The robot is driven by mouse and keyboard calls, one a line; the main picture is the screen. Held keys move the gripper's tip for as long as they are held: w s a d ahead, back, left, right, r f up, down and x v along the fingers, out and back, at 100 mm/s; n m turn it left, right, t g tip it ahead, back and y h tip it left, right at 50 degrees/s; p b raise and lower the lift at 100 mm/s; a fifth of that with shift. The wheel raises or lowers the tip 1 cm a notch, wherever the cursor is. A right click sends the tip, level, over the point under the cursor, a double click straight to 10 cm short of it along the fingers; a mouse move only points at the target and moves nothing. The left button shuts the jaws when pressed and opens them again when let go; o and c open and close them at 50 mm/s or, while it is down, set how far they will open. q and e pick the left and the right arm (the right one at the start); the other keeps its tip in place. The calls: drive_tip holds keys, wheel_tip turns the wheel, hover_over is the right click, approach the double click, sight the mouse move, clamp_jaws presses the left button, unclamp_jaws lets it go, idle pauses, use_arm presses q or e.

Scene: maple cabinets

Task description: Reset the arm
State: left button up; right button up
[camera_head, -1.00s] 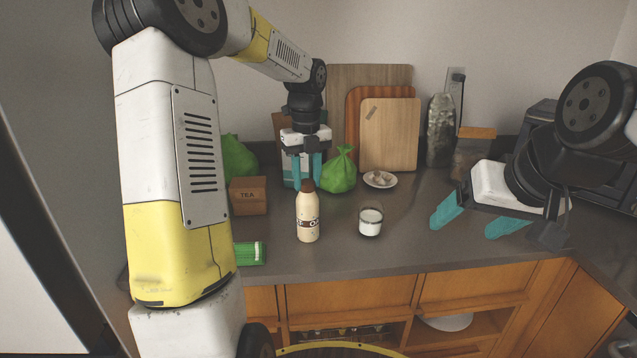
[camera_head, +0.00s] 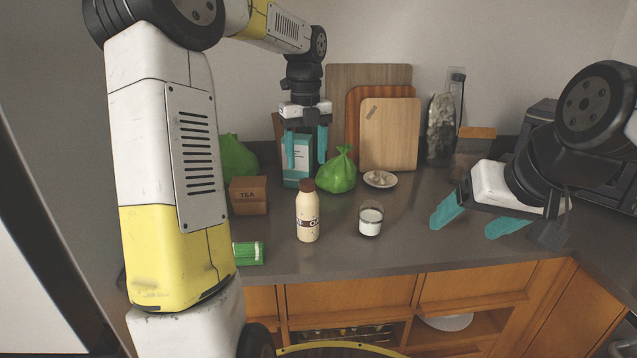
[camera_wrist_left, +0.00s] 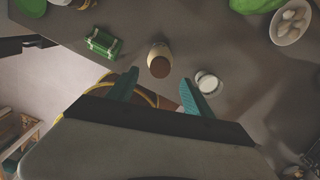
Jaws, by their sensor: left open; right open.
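My left gripper (camera_head: 306,147) is open and empty, pointing down above the back of the counter, in front of a teal and white box (camera_head: 297,158). In the left wrist view, its teal fingers (camera_wrist_left: 158,92) are apart with nothing between them. A cream bottle with a brown cap (camera_head: 307,215) stands upright on the counter, apart from the fingers; it also shows in the left wrist view (camera_wrist_left: 159,60). My right gripper (camera_head: 473,217) is open and empty above the right part of the counter.
A glass of milk (camera_head: 370,219) stands right of the bottle. A tea box (camera_head: 248,195), a green bag (camera_head: 337,172), a small plate (camera_head: 380,179) and a green case (camera_head: 249,253) are on the counter. Cutting boards (camera_head: 390,135) lean on the wall. The counter's front middle is clear.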

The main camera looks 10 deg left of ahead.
use_arm(q)
drive_tip(key=shift+s+r, duration=0.2)
drive_tip(key=shift+r, duration=0.65)
drive_tip(key=s+d+n+t+h, duration=0.2)
drive_tip(key=s+n+t, duration=0.4)
drive_tip(key=s+n, duration=1.8)
drive_tip(key=shift+n, duration=2.4)
drive_tip(key=shift+d+r, duration=0.1)
